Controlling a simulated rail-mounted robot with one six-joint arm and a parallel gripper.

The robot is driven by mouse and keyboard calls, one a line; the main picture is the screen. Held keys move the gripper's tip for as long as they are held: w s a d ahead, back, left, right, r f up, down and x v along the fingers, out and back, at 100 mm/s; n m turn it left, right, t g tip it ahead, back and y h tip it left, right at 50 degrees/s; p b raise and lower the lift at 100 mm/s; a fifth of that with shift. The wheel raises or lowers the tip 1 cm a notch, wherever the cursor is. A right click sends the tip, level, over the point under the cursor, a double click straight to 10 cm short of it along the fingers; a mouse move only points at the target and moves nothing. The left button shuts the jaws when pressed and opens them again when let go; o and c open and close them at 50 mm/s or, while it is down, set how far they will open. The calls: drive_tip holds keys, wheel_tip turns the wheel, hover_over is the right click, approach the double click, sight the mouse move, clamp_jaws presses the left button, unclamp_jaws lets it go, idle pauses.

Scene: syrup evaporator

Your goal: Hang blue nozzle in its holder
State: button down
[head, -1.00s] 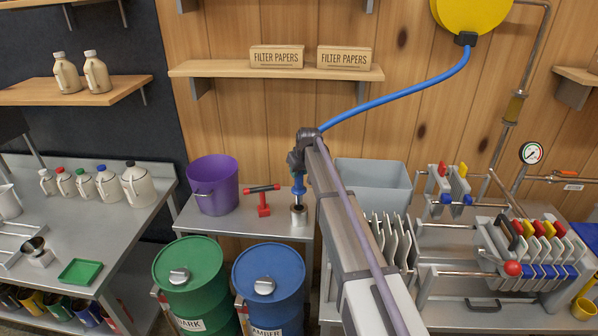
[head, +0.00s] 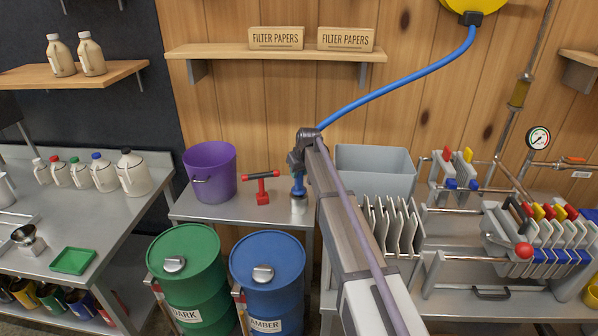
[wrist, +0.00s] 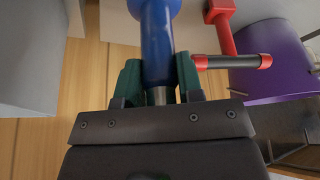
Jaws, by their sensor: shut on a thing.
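The blue nozzle (head: 298,186) is between the jaws of my gripper (head: 299,168), above the small steel table in the head view. The wrist view shows its blue body (wrist: 157,45) between two dark green fingers (wrist: 160,82), which are shut on it. A blue hose (head: 400,84) runs from the nozzle's end of my arm up to a yellow reel (head: 468,5). A small metal cup (head: 299,206), which looks like the holder, stands directly below the nozzle. The nozzle's lower end meets the cup's rim in the picture; I cannot tell whether it is inside.
A red T-handled tool (head: 262,190) and a purple bucket (head: 211,172) stand left of the cup. A grey bin (head: 375,170) and upright plates (head: 392,222) are close on the right. Green (head: 186,262) and blue (head: 268,265) drums stand in front.

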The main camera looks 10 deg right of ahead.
drive_tip(key=shift+f+b, duration=0.5)
drive_tip(key=shift+f, duration=0.3)
drive_tip(key=shift+c, duration=0.2)
unclamp_jaws()
drive_tip(key=shift+r, duration=0.15)
drive_tip(key=a+p+v, duration=0.1)
drive_tip(key=p+v, duration=0.6)
drive_tip(key=shift+s+d+r, duration=0.2)
drive_tip(key=shift+d+r, duration=0.2)
drive_tip(key=shift+d, duration=0.15)
